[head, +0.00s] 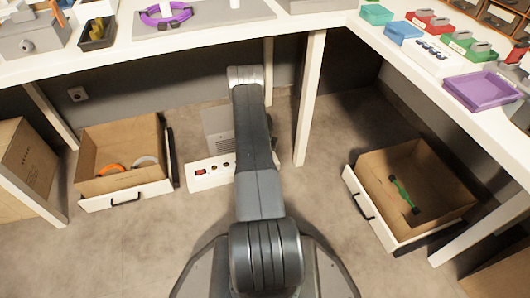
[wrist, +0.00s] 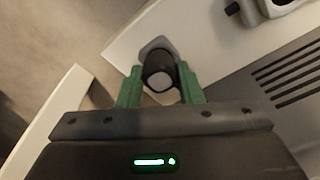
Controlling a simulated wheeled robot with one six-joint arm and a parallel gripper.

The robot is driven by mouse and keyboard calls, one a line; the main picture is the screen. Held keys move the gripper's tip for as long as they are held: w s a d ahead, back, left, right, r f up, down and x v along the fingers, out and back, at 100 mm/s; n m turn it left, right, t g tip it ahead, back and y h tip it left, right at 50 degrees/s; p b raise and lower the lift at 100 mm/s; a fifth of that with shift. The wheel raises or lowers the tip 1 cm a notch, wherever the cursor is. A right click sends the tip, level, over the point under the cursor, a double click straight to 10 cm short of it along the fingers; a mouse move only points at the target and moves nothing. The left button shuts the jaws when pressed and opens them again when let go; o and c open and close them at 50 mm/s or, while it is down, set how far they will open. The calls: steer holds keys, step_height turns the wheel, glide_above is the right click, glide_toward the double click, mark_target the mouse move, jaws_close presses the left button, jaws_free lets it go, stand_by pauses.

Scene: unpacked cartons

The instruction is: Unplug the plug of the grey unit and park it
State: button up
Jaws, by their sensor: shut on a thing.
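My gripper (wrist: 160,92) has green fingers on either side of a dark, rounded plug (wrist: 158,62) with a pale end face, and is shut on it. A grey rounded piece shows just behind the plug, at the edge of a white strip (wrist: 205,35). I cannot tell whether the plug is seated in a socket. The grey unit (wrist: 295,75) with its dark vent slots is on the right in the wrist view. In the head view the grey unit (head: 216,124) stands under the bench behind the white strip (head: 200,182), which has a red switch. My arm hides the gripper and plug there.
An open drawer (head: 125,195) with an orange and a grey ring stands left of the strip. Another open drawer (head: 391,240) with a green item is on the right. A white bench leg (head: 310,100) stands close right of my arm. A wall socket (head: 77,94) is at the left.

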steer(key=shift+f, duration=0.25)
stand_by(0.3)
steer(key=o, duration=1.1)
steer(key=r+p, duration=0.1)
steer(key=r, duration=0.3)
steer(key=s+r+p, duration=0.1)
steer(key=r+p, duration=0.1)
steer(key=r, duration=0.3)
steer(key=r+p, duration=0.2)
steer(key=r, duration=0.2)
steer(key=shift+s+a+r, duration=0.25)
steer(key=shift+s+r, duration=0.05)
steer(key=shift+r, duration=0.05)
